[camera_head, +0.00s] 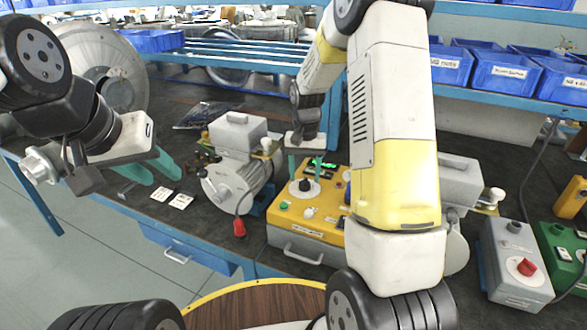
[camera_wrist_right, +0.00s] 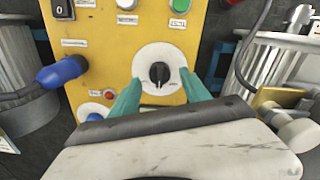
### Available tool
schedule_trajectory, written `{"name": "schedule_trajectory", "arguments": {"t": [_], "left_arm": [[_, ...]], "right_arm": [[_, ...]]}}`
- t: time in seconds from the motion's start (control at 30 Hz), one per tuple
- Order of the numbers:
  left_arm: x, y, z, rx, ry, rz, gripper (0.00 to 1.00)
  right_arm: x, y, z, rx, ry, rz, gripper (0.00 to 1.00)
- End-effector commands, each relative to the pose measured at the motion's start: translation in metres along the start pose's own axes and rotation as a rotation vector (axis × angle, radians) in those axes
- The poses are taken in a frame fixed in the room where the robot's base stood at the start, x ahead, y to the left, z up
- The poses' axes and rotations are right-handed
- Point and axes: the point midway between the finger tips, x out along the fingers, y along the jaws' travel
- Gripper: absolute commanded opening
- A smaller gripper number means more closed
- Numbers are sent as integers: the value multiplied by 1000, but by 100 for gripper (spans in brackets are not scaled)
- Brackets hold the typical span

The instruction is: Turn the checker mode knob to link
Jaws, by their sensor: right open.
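The yellow checker box (camera_head: 283,226) stands on the bench; its mode knob (camera_head: 304,186) is black on a round white dial. In the right wrist view the knob (camera_wrist_right: 159,73) has its pointer roughly upright in that picture; the dial's marks are too small to read. My right gripper (camera_head: 305,172) is open over the dial. In its wrist view the teal fingers of the right gripper (camera_wrist_right: 160,80) lie on either side of the knob, apart from it. My left gripper (camera_head: 160,176) is open and empty, left of the blower.
A blower (camera_head: 232,183) with a grey box on top stands left of the checker. A grey box with a red knob (camera_head: 515,265) and a green box (camera_head: 562,255) stand at right. My right arm hides part of the checker.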

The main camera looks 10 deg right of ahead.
Motion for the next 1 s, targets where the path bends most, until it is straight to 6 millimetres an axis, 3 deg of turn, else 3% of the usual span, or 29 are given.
{"name": "schedule_trajectory", "arguments": {"t": [0.2, 0.5, 0.8, 1.0], "left_arm": [[0, 0, 0, 0, 0, 0, 36], [0, 0, 0, 0, 0, 0, 36], [0, 0, 0, 0, 0, 0, 36], [0, 0, 0, 0, 0, 0, 36]], "right_arm": [[21, 0, 0, -1, 1, 0, 55], [24, 0, 0, -1, 2, -1, 55], [23, 0, 0, -1, 2, -1, 0], [23, 0, 0, -10, 2, -1, 0]]}}
